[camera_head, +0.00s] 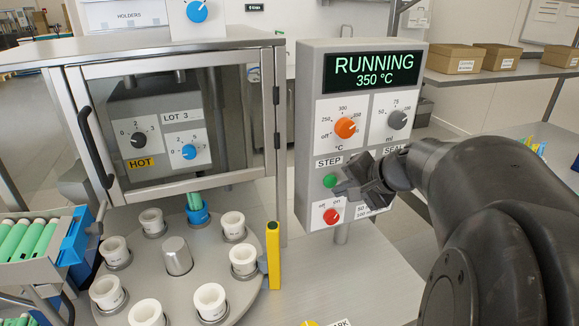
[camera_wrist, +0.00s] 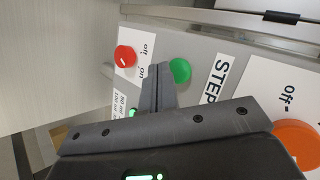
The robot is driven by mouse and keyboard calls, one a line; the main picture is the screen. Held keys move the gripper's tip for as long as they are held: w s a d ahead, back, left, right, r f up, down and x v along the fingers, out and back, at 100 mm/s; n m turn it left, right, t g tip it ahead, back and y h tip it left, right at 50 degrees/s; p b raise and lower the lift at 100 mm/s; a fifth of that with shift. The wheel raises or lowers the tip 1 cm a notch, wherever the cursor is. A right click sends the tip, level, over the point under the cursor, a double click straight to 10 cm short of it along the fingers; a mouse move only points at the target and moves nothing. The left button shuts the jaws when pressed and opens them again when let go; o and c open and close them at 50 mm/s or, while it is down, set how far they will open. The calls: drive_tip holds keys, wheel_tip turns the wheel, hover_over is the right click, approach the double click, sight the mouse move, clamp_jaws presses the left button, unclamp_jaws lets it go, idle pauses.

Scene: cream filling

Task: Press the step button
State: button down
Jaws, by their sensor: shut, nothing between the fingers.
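The green step button (camera_head: 330,181) is a small round button on the grey control panel (camera_head: 308,120), under the STEP label (camera_head: 328,162). It also shows in the wrist view (camera_wrist: 180,70), beside the STEP label there. My gripper (camera_head: 345,190) is shut and empty, with its fingertips just right of the green button in the head view. In the wrist view my gripper's closed fingertips (camera_wrist: 159,68) lie right beside the button, between it and the red knob (camera_wrist: 125,57). I cannot tell whether the tips touch the button or panel. The SEAL area is partly hidden behind my gripper.
The panel display (camera_head: 373,71) reads RUNNING, 350 °C. An orange knob (camera_head: 345,127) and a dark knob (camera_head: 397,119) sit above the button. Left of the panel are a glass-doored cabinet (camera_head: 180,110) and a round turntable (camera_head: 190,292) with several white cups. A yellow post (camera_head: 273,255) stands at its edge.

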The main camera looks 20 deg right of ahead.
drive_tip(key=s, duration=0.5)
drive_tip(key=shift+a, duration=0.1)
idle(0.5)
drive_tip(key=s+a+f+n+g+h, duration=0.1)
drive_tip(key=s+a+n+h, duration=0.1)
drive_tip(key=s+a+n, duration=0.3)
drive_tip(key=s+a+f+n+g+h, duration=0.1)
drive_tip(key=s+a+n, duration=0.4)
drive_tip(key=a, duration=0.7)
drive_tip(key=shift+s+f+n+g+h, duration=0.4)
drive_tip(key=shift+f+n+g, duration=0.1)
drive_tip(key=shift+f+g, duration=0.2)
